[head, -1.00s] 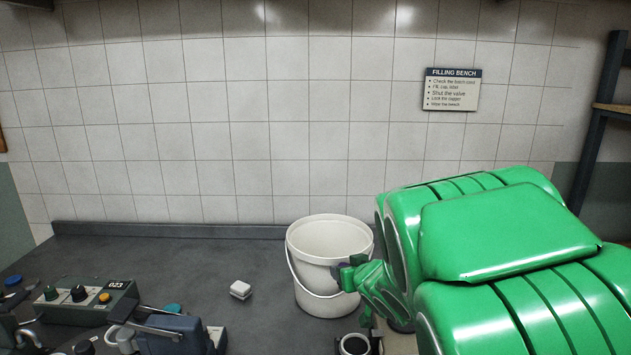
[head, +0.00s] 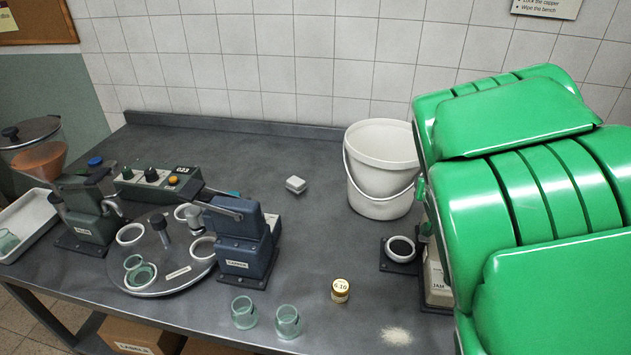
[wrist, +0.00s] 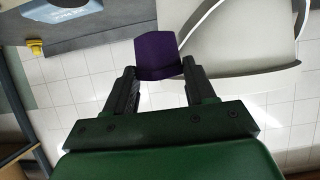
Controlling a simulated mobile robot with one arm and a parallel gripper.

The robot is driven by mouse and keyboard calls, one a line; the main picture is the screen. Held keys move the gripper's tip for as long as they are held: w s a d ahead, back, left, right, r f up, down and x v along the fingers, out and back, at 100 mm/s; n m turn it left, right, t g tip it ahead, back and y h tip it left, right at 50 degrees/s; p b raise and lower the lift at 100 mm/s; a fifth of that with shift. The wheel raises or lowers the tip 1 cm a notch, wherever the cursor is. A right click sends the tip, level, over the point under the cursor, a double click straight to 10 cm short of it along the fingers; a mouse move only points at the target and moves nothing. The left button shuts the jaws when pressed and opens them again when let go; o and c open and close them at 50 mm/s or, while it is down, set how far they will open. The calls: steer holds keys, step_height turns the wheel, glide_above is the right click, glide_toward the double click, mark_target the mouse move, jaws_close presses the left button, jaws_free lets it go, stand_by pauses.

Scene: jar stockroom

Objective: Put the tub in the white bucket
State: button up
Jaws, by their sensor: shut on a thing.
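The purple tub (wrist: 157,55) is between the fingers of my gripper (wrist: 158,72) in the wrist view, and the gripper is shut on it. The white bucket (head: 382,170) stands upright on the bench, with its handle hanging at the front. It shows large in the wrist view (wrist: 235,40), beside and partly behind the tub. In the head view my green arm hides the tub, nearly all of my gripper and the bucket's right edge. I cannot tell the tub's height against the bucket's rim.
A small white box (head: 295,185) lies left of the bucket. A turntable (head: 160,260), a blue capper (head: 245,240), glass jars (head: 287,321) and a gold-lidded jar (head: 340,290) occupy the left and front.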

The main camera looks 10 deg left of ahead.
steer(key=a+f+n+g+y, duration=0.1)
steer(key=a+f+n+y, duration=0.1)
steer(key=a+f, duration=0.2)
steer(key=s+a+f+n+g+y, duration=0.1)
steer(key=a+f+n+y, duration=0.2)
steer(key=a, duration=0.7)
steer(key=s+a+f+n+g+y, duration=0.1)
steer(key=a+f+n+y, duration=0.2)
steer(key=a+f, duration=0.2)
steer(key=shift+s+a, duration=0.1)
steer(key=shift+a, duration=0.8)
steer(key=shift+n+g+y, duration=0.3)
steer(key=shift+n+y, duration=0.1)
steer(key=w, duration=0.2)
steer(key=w+a, duration=0.1)
steer(key=w, duration=0.2)
steer(key=shift+r, duration=0.15)
steer(key=shift+w+a+r, duration=0.1)
steer(key=shift+w+a, duration=0.05)
steer(key=shift+w, duration=0.4)
steer(key=shift+f, duration=1.5)
steer(key=shift+f, duration=0.15)
steer(key=o, duration=0.8)
steer(key=shift+c, duration=0.2)
